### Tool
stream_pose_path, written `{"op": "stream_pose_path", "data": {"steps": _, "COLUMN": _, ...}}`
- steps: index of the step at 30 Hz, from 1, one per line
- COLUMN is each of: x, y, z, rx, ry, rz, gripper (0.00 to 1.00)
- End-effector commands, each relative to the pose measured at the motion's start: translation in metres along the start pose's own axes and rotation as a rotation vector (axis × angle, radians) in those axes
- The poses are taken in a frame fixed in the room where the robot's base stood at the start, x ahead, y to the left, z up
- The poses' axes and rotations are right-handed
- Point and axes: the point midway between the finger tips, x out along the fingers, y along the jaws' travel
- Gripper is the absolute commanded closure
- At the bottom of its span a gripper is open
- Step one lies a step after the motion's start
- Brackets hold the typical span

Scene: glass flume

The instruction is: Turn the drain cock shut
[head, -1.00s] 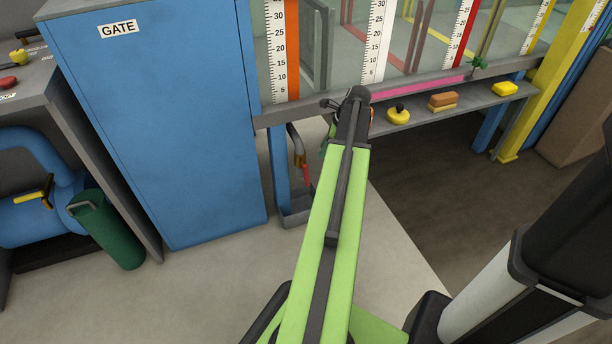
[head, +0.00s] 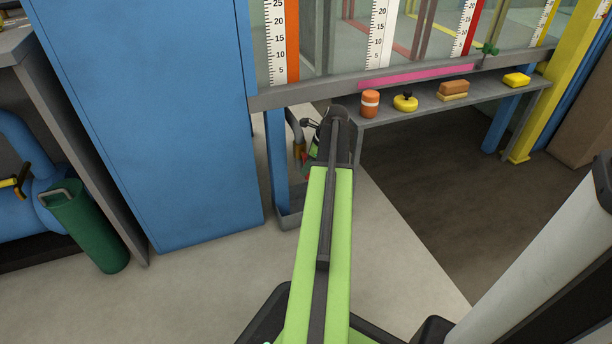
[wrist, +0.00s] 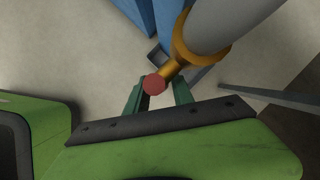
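The drain cock is a brass fitting (wrist: 178,62) on the end of a grey pipe (wrist: 228,22), with a red round handle end (wrist: 154,84). In the head view the brass cock (head: 299,150) shows just left of my arm's end, and its lower part is largely hidden. My gripper (wrist: 158,95) has two green fingers that stand apart, one on each side of the red handle end in the wrist view. Gaps show beside the red end, so the fingers do not appear closed on it. In the head view the fingers are mostly hidden behind my wrist.
A blue cabinet (head: 150,110) stands left of the cock, with a blue post (head: 277,160) and grey tray (head: 290,216) close by. A shelf (head: 420,114) right of my wrist holds an orange-and-white can (head: 370,103), yellow float (head: 405,102), sponge and yellow block.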

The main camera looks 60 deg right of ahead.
Motion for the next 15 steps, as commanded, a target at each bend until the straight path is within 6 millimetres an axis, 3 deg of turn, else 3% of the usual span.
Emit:
{"op": "stream_pose_path", "data": {"steps": 9, "x": 0.0029, "y": -0.0001, "z": 0.0003, "rx": 0.0, "ry": 0.0, "rz": 0.0, "gripper": 0.71}}
{"op": "stream_pose_path", "data": {"steps": 15, "x": 0.0029, "y": -0.0002, "z": 0.0, "rx": 0.001, "ry": 0.0, "rz": -0.001, "gripper": 0.96}}
